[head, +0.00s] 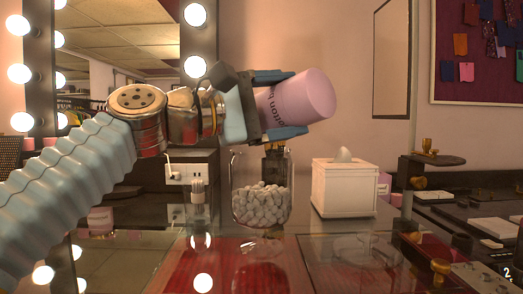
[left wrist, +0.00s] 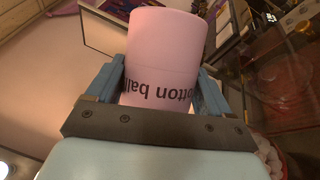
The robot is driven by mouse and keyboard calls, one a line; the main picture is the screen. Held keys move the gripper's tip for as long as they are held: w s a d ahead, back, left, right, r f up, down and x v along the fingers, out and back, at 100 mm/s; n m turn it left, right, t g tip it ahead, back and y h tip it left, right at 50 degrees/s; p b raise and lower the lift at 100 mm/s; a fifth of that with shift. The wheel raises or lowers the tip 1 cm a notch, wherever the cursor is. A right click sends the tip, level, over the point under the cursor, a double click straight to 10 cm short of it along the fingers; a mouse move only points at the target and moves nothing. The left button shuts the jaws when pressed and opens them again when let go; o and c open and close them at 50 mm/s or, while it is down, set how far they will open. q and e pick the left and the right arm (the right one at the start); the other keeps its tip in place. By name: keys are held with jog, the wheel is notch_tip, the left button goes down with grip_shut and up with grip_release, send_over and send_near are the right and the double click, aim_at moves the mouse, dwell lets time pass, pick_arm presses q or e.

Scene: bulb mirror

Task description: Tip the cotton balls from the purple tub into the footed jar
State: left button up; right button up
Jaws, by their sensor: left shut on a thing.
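The purple tub (head: 296,100), pinkish with dark lettering, is held in the air by my left gripper (head: 298,103). It lies nearly on its side, a plain pink end facing right and slightly up; I cannot see into it. In the left wrist view the tub (left wrist: 163,60) sits between both fingers with its lettering upside down. The clear footed jar (head: 235,203) stands on the glass tabletop below the tub. It holds many white cotton balls (head: 262,205); some also show in the left wrist view (left wrist: 270,155). My right gripper is not in view.
A dark bottle (head: 274,160) stands behind the jar. A white tissue box (head: 344,188) is to its right and a small jar of swabs (head: 198,200) to its left. A bulb-lit mirror (head: 120,60) stands behind. A dark stand with brass knobs (head: 430,160) is at right.

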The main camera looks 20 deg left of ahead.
pick_arm(q)
jog(key=shift+w+a+r+n+t, duration=0.15)
jog(key=shift+a+r+n+t, duration=0.2)
jog(key=shift+n, duration=0.5)
jog(key=shift+w+a+r+n+t, duration=0.15)
jog(key=shift+a+n+t, duration=0.25)
jog(key=shift+n, duration=0.45)
dwell(0.4)
